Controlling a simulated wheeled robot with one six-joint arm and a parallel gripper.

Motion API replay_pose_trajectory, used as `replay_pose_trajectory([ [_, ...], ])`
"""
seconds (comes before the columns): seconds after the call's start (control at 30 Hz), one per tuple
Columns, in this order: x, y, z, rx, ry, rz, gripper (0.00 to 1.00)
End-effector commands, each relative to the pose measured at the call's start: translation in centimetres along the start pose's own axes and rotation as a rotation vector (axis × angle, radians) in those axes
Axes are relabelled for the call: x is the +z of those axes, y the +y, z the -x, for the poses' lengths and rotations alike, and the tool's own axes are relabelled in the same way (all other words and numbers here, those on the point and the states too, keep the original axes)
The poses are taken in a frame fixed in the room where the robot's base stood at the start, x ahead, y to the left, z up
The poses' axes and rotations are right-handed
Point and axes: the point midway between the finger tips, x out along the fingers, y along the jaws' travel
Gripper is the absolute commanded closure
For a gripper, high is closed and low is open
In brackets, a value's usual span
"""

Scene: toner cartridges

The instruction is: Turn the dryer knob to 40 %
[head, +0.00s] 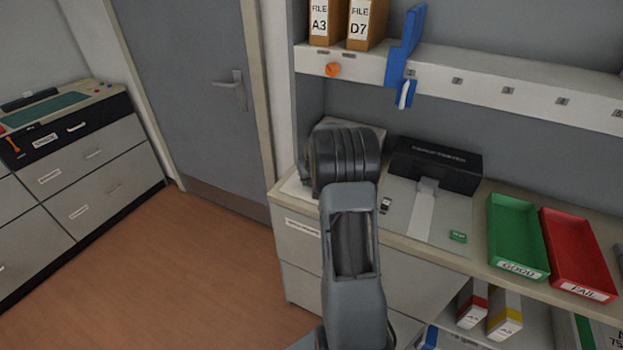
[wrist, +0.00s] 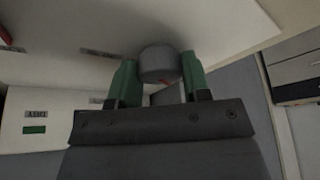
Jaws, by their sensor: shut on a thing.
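A grey round knob (wrist: 158,62) stands out from a pale panel (wrist: 60,85) in the wrist view. My gripper (wrist: 160,76) has its two green fingers on either side of the knob and is shut on it. A small bit of red shows just under the knob. I cannot read a scale or the knob's setting. In the head view my arm hides the knob and the fingers; only part of a pale box (head: 376,130) shows behind the arm.
A black device (head: 436,165) stands right of my arm on the counter. Further right are a green tray (head: 517,270) and a red tray (head: 607,287). A shelf with file boxes (head: 367,20) and a blue holder (head: 405,45) hangs above. The floor at left is clear.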

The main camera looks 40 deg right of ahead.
Motion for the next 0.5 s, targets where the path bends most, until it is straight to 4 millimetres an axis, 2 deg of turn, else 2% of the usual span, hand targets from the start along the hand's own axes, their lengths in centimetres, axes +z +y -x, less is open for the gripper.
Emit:
replay_pose_trajectory([
  [0.5,0.04,-0.36,-0.53,0.165,0.004,-0.396,0.80],
])
